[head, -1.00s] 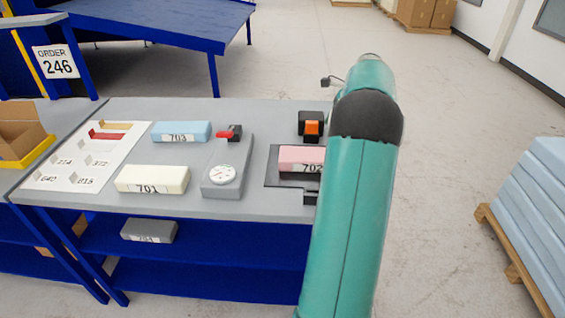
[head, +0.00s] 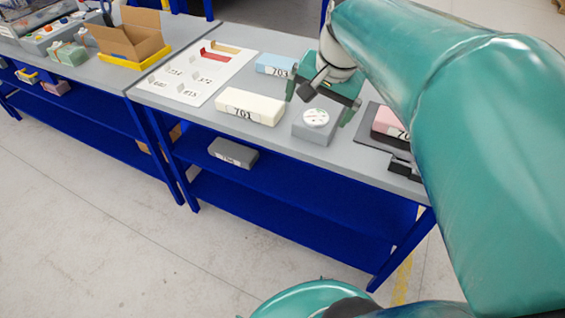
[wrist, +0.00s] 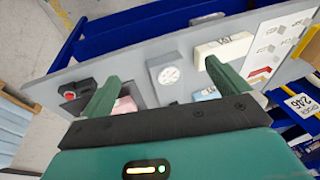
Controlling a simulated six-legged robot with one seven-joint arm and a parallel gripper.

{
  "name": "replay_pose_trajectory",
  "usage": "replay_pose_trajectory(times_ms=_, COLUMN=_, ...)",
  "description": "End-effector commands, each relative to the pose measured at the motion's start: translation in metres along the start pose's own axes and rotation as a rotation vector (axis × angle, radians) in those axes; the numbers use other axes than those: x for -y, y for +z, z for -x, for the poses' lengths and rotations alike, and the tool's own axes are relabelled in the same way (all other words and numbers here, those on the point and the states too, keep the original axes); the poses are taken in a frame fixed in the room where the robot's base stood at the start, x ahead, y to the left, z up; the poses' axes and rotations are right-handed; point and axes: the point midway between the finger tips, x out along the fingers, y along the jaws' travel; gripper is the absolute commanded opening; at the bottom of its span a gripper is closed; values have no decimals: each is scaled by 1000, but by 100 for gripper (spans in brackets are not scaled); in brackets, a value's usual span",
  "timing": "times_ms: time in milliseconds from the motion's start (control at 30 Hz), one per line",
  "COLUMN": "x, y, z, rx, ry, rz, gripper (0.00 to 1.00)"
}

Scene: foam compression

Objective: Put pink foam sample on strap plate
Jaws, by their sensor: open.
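The pink foam sample (head: 388,121), labelled 702, lies on a dark flat plate (head: 366,137) at the right of the grey bench; this looks like the strap plate. My arm hides their right side in the head view. My gripper (head: 321,103) is open and empty above the grey gauge block (head: 316,118), left of the pink sample. In the wrist view my gripper (wrist: 162,72) has its fingers wide apart, with the gauge between them. The pink sample (wrist: 124,105) shows partly behind the left finger there.
A cream block 701 (head: 250,106) and a blue block 703 (head: 275,65) lie on the bench left of my gripper. A white card sheet (head: 205,78) and a cardboard box (head: 132,38) are farther left. A grey block (head: 233,153) sits on the lower shelf.

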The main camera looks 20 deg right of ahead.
Motion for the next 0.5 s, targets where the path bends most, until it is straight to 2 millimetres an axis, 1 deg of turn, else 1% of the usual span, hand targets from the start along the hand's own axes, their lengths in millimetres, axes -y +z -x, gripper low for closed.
replay_pose_trajectory(times_ms=33, x=5, y=26, z=3, rx=-21, ry=-10, rz=109, gripper=100)
replay_pose_trajectory(times_ms=100, x=8, y=58, z=3, rx=-48, ry=-20, rz=264, gripper=100)
replay_pose_trajectory(times_ms=200, x=6, y=100, z=0, rx=-90, ry=-34, rz=477, gripper=100)
replay_pose_trajectory(times_ms=233, x=5, y=111, z=-2, rx=-102, ry=-38, rz=536, gripper=100)
replay_pose_trajectory(times_ms=300, x=1, y=132, z=-6, rx=-128, ry=-46, rz=655, gripper=100)
replay_pose_trajectory(times_ms=367, x=-2, y=145, z=-9, rx=-144, ry=-51, rz=732, gripper=100)
replay_pose_trajectory(times_ms=400, x=-4, y=151, z=-11, rx=-154, ry=-53, rz=769, gripper=100)
replay_pose_trajectory(times_ms=500, x=-6, y=159, z=-14, rx=-166, ry=-55, rz=822, gripper=100)
